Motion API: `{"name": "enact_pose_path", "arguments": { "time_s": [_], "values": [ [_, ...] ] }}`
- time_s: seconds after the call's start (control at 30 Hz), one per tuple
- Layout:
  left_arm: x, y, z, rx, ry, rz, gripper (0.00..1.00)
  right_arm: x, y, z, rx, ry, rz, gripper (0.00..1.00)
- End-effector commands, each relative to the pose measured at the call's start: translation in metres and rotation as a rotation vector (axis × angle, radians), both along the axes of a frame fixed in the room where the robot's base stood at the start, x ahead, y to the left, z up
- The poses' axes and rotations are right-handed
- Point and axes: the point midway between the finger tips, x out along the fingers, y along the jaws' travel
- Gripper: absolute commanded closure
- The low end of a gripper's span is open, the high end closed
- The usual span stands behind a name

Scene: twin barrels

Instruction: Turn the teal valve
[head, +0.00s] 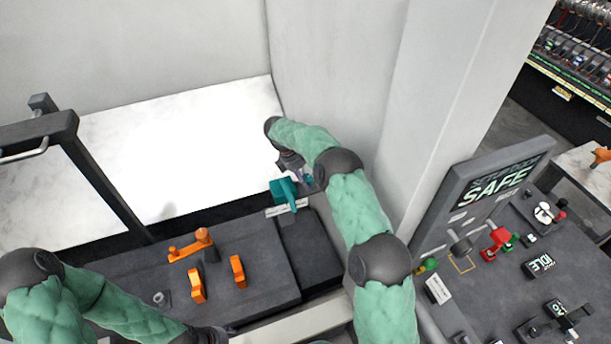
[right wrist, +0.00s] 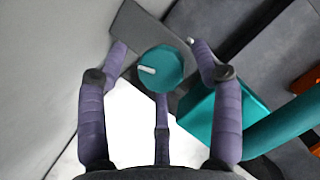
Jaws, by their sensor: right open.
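A round teal knob (right wrist: 160,70) with a white mark sits on a dark plate in the right wrist view. Beside it is a larger teal block with a thick teal handle (right wrist: 285,125), which also shows in the head view (head: 284,192). I cannot tell for sure which teal part is the valve. My right gripper (head: 296,170) is open at the teal parts, its purple fingers spread around the round knob, with gaps visible. My left arm reaches in low at the left; its gripper (head: 208,336) is at the bottom edge and its fingers are not clear.
Orange handles (head: 197,285) stand on the dark console (head: 255,265) left of my right arm. A pale wall and pillar (head: 450,90) rise close to that arm. A sign reading SAFE (head: 495,185) and a panel with red and green controls stand at right.

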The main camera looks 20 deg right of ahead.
Motion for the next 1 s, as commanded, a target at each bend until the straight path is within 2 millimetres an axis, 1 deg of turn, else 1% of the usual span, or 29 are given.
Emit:
{"name": "enact_pose_path", "arguments": {
  "time_s": [0.03, 0.07, 0.1, 0.17, 0.2, 0.23, 0.37, 0.47, 0.6, 0.7, 0.83, 1.0],
  "values": [
    [0.000, 0.000, 0.000, 0.000, 0.000, 0.000, 0.45, 0.000, 0.000, 0.000, 0.000, 0.000, 0.000, 0.34],
    [0.000, 0.000, 0.000, 0.000, 0.000, 0.000, 0.45, 0.000, 0.000, 0.000, 0.000, 0.000, 0.000, 0.43],
    [0.000, 0.000, 0.000, 0.000, 0.000, 0.000, 0.45, 0.000, 0.000, 0.000, 0.000, 0.000, 0.000, 0.54],
    [0.000, 0.000, 0.000, 0.000, 0.000, 0.000, 0.45, 0.000, 0.000, 0.000, 0.000, 0.000, 0.000, 0.71],
    [0.000, 0.000, 0.000, 0.000, 0.000, 0.000, 0.45, 0.000, 0.000, 0.000, -0.001, 0.000, 0.000, 0.82],
    [0.000, 0.000, 0.000, 0.000, 0.000, 0.000, 0.45, 0.000, 0.000, 0.000, 0.000, 0.001, 0.000, 0.88],
    [0.000, 0.000, 0.000, 0.000, 0.000, 0.000, 0.45, 0.000, -0.001, 0.000, -0.002, 0.001, -0.001, 0.88],
    [0.000, 0.000, -0.004, 0.000, 0.000, 0.000, 0.45, 0.000, -0.002, -0.001, -0.003, -0.001, -0.032, 0.88],
    [0.000, 0.000, -0.019, 0.000, 0.000, 0.000, 0.45, 0.001, -0.003, -0.004, -0.003, -0.001, -0.164, 0.88],
    [0.000, 0.000, -0.025, 0.000, 0.001, 0.000, 0.45, 0.001, -0.003, -0.003, -0.003, 0.001, -0.280, 0.88],
    [0.000, 0.000, -0.026, 0.000, 0.000, 0.000, 0.45, 0.001, -0.003, -0.001, -0.004, 0.002, -0.377, 0.88],
    [0.000, 0.000, -0.026, 0.000, 0.000, 0.000, 0.45, 0.001, -0.003, 0.000, -0.003, 0.004, -0.415, 0.88]
  ]
}}
